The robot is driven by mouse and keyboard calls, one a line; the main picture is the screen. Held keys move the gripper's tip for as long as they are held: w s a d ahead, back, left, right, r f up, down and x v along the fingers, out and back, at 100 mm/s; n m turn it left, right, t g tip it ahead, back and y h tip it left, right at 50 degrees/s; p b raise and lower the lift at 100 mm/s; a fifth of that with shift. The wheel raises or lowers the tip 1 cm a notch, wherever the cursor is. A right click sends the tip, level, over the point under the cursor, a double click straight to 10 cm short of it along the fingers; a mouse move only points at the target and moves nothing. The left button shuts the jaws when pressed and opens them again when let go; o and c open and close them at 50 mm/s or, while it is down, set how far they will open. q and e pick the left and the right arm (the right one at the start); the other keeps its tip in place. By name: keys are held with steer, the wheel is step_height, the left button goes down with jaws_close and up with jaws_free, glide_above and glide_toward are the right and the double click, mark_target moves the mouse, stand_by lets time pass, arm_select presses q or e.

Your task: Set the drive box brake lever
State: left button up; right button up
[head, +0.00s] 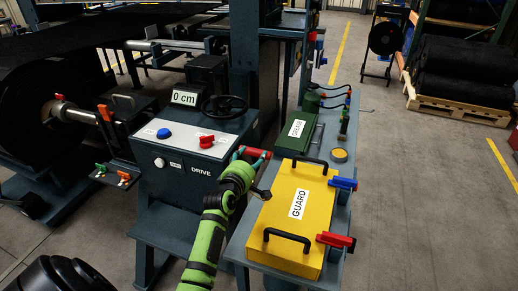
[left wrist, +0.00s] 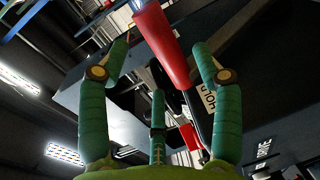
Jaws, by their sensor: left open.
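The drive box (head: 185,180) is a dark box with a grey sloped top, labelled DRIVE. Its brake lever (head: 257,153) has a red handle at the box's right side. My left gripper (head: 240,156) is at the handle with green fingers spread. In the left wrist view the red handle (left wrist: 165,45) runs between the two outer fingers, with clear gaps on both sides. The lever's dark shaft (left wrist: 193,115) continues down near a white label reading HOLD (left wrist: 208,98). I cannot tell if a finger touches the lever. My right gripper is not in view.
The box top carries a blue button (head: 164,133), a red knob (head: 206,141) and a black handwheel (head: 224,106). A yellow guard (head: 285,245) with black handles lies on the bench right of my left arm. A green grease case (head: 300,130) is behind it.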

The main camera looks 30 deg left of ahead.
mark_target(256, 153)
arm_select(q)
steer(key=x, duration=0.3)
steer(key=shift+w+f, duration=0.1)
steer(key=shift+w, duration=0.2)
steer(key=shift+x, duration=0.75)
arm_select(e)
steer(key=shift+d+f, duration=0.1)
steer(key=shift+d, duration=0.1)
